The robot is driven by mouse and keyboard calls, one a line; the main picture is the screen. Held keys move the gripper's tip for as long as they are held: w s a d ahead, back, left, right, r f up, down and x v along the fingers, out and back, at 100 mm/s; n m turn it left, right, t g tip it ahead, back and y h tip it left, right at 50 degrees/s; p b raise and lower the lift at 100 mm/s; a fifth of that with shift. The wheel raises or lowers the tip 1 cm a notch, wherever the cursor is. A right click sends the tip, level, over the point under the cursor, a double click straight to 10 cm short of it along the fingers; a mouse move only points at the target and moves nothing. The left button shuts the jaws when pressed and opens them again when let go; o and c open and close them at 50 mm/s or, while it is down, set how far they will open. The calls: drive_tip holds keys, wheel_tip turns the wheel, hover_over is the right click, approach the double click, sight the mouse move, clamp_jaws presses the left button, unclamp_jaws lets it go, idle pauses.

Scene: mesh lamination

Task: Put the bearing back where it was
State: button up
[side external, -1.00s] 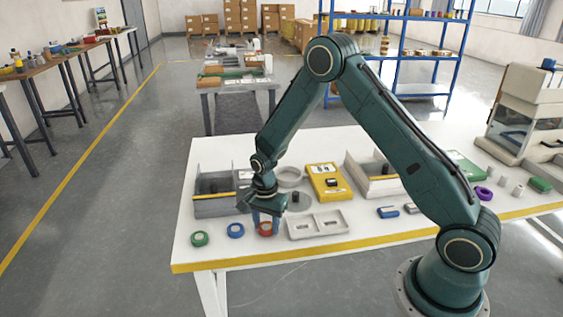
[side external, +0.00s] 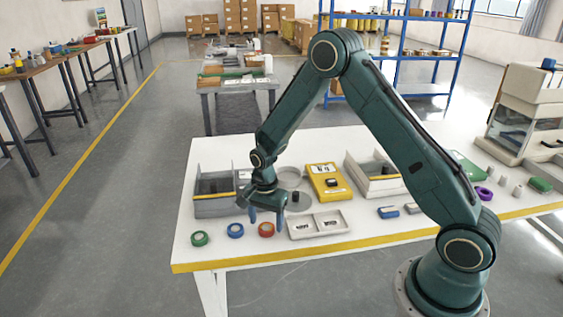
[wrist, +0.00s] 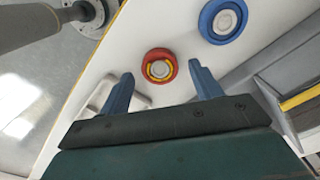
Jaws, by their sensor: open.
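Three ring-shaped parts lie flat near the table's front edge: green (side external: 200,239), blue (side external: 235,231) and red (side external: 266,230). I cannot tell for certain which is the bearing. The red ring, with a yellow inner band and grey centre, shows in the wrist view (wrist: 159,66) between and beyond my fingertips. The blue ring also shows there (wrist: 223,21). My gripper (side external: 267,221) is open, with nothing between its fingers (wrist: 161,75). It hangs above the table close to the red ring, apart from it as far as I can see.
A pale two-recess tray (side external: 318,224) is right of the red ring, with dark marks in its recesses. A grey bin (side external: 217,207), a yellow box (side external: 329,183) and a second bin (side external: 374,184) stand behind. The table front left of the green ring is clear.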

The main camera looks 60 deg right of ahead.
sight(266, 227)
wheel_tip(266, 227, up, 11)
idle(0.5)
idle(0.5)
drive_tip(key=s+a+r+n+t, duration=0.1)
drive_tip(key=s+r+n, duration=0.35)
drive_tip(key=r, duration=0.35)
drive_tip(key=s+a+r+n+t, duration=0.1)
drive_tip(key=s+r+n+t, duration=0.15)
drive_tip(key=s+r, duration=0.4)
drive_tip(key=s+a+r+n+t, duration=0.1)
drive_tip(key=s+n, duration=0.3)
drive_tip(key=s, duration=0.4)
drive_tip(key=s+a+r+n+t, duration=0.1)
drive_tip(key=s+r+n, duration=0.3)
drive_tip(key=s, duration=0.4)
drive_tip(key=shift+n, duration=0.4)
